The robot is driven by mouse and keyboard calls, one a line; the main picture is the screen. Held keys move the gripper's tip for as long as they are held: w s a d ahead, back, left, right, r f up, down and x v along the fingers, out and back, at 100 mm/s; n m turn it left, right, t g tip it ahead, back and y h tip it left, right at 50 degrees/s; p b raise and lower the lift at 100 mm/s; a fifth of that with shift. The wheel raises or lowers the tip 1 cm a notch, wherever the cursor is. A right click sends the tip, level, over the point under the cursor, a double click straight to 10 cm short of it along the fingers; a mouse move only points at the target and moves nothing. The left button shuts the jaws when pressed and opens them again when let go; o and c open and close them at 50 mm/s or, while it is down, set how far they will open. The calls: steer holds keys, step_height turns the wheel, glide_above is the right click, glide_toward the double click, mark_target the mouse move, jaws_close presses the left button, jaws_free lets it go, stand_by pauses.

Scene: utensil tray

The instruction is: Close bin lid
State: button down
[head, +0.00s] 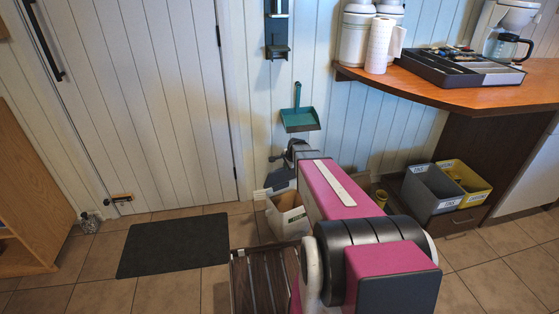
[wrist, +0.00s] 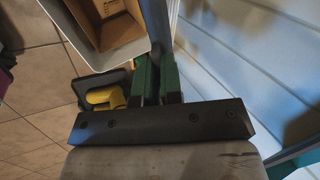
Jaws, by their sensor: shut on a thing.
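The white bin (head: 288,217) stands on the floor by the wall, partly hidden by my arm in the head view. In the wrist view the bin's rim (wrist: 113,63) surrounds an open top, with brown cardboard (wrist: 105,25) inside. The grey bin lid (head: 281,180) is raised, standing up at the wall side of the bin. My gripper (head: 290,157) is at the lid's upper part. In the wrist view its green-padded fingers (wrist: 158,80) are shut on the lid (wrist: 157,22), seen nearly edge-on.
A teal dustpan (head: 300,120) hangs on the wall above. A dark container with a yellow item (wrist: 105,98) sits beside the bin. Grey (head: 432,192) and yellow (head: 465,183) crates stand right, under the wooden counter (head: 440,96). A dark mat (head: 174,244) lies left on open floor.

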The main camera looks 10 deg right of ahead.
steer(key=s+d+f+t, duration=0.1)
steer(key=s+d+f, duration=0.1)
steer(key=s+f, duration=0.4)
steer(key=s+d+f+t, duration=0.1)
steer(key=s+f, duration=0.5)
steer(key=f, duration=0.5)
steer(key=shift+s+d+f+y, duration=0.15)
steer(key=shift+d+f+y, duration=0.15)
steer(key=shift+d+f, duration=0.05)
steer(key=c, duration=1.3)
jaws_free()
steer(key=shift+o, duration=0.2)
steer(key=shift+r, duration=0.1)
